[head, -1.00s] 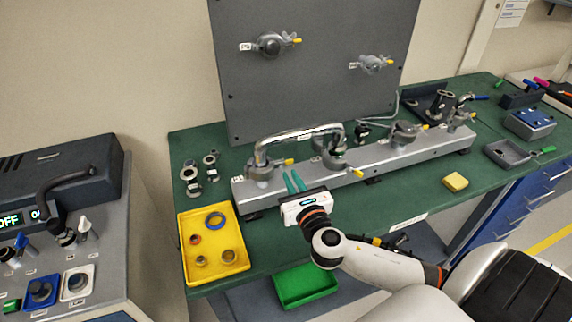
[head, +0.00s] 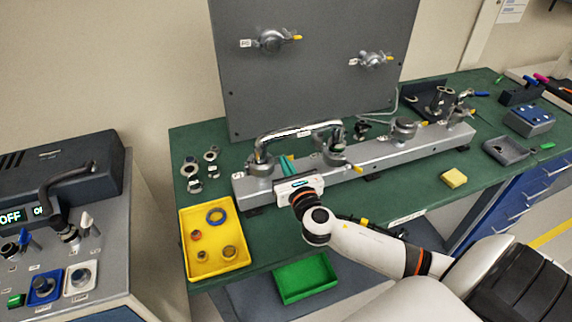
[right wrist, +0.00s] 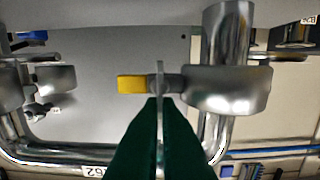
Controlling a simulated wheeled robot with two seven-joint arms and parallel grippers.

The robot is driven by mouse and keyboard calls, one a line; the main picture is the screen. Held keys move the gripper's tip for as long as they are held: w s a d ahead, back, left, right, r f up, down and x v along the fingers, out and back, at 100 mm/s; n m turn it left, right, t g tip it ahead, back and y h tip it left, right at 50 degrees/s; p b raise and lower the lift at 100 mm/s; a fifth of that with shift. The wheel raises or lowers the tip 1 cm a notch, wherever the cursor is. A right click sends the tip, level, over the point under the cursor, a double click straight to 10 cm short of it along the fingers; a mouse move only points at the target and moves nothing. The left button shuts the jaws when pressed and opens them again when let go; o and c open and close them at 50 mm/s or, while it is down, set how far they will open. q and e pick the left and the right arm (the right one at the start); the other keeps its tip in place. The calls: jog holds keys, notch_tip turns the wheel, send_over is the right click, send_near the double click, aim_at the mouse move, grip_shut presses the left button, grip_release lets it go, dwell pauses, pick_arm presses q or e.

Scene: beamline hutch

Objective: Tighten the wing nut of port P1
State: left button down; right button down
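Port P1's clamp (head: 260,166) is at the left end of the grey manifold, under one end of a bent metal pipe (head: 290,134). In the right wrist view the clamp (right wrist: 228,90) is at the right, with its wing nut (right wrist: 160,78) and a yellow tab (right wrist: 132,84) pointing left. My right gripper (head: 288,163) is at the clamp's right side in the head view. In the wrist view its green fingers (right wrist: 160,103) are close together with the nut's lower wing between their tips. The fingers hide part of that wing. My left gripper is out of view.
The manifold (head: 385,152) continues right with more clamped ports. A yellow tray (head: 240,262) with rings lies at the front left. A yellow block (head: 453,178) lies right of my arm. A grey panel (head: 315,85) stands behind.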

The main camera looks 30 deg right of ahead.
jog(key=m, duration=0.2)
jog(key=m+b, duration=0.1)
jog(key=m, duration=0.1)
jog(key=d+m+b, duration=0.1)
jog(key=m, duration=0.1)
jog(key=shift+s+f+m, duration=0.1)
jog(key=shift+f+m, duration=0.15)
jog(key=shift+m, duration=0.05)
jog(key=m, duration=0.2)
jog(key=m+b, duration=0.1)
jog(key=m, duration=0.3)
jog(key=shift+s+d+f, duration=0.1)
jog(key=shift+d+f, duration=0.2)
jog(key=shift+f, duration=0.05)
jog(key=m, duration=0.3)
jog(key=shift+f+b, duration=0.25)
jog(key=shift+b, duration=0.15)
jog(key=m, duration=0.3)
jog(key=shift+f+m, duration=0.25)
jog(key=shift+m, duration=0.05)
jog(key=m, duration=0.2)
jog(key=f+m, duration=0.1)
jog(key=m, duration=0.2)
jog(key=shift+a+m, duration=0.1)
jog(key=shift+m, duration=0.3)
jog(key=c, duration=1.9)
grip_release()
jog(key=shift+r, duration=0.1)
